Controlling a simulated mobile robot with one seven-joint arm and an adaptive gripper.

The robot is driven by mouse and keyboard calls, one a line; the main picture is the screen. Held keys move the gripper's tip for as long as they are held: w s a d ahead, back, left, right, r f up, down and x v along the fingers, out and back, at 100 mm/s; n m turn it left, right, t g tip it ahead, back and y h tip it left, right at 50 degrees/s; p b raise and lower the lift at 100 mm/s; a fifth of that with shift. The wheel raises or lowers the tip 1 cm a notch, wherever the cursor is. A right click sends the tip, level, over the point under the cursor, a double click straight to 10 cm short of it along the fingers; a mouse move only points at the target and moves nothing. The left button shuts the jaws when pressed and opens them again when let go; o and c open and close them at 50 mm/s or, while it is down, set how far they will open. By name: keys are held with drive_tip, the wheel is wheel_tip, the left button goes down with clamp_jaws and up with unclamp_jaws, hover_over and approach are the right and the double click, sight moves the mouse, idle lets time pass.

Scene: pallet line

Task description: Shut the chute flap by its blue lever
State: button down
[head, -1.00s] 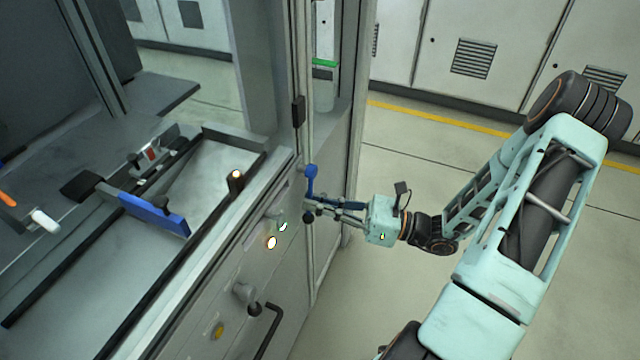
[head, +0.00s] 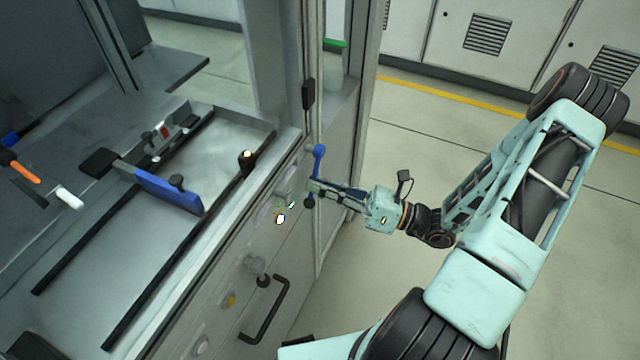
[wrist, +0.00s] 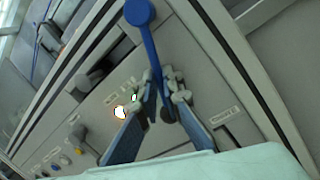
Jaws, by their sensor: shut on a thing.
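The blue lever (head: 317,165) sits on the front of the grey machine, with a round blue knob at its upper end. In the wrist view the lever (wrist: 150,45) runs down from its knob at the top to between my fingertips. My gripper (head: 314,190) is shut on the lower part of the lever; its fingers (wrist: 162,84) hide some of it in the wrist view. A dark round part shows just below the fingers. A blue plate (head: 165,189) stands across the chute bed; I cannot tell whether it is the flap.
Lit buttons (head: 281,218) and a black handle (head: 270,315) are on the panel left of and below my gripper. A machine post (head: 310,60) rises just above the lever. Open floor (head: 420,160) lies to the right, before white cabinets (head: 485,45).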

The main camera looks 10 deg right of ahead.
drive_tip(key=c, duration=2.1)
unclamp_jaws()
drive_tip(key=v, duration=1.2)
drive_tip(key=shift+s+f, duration=0.1)
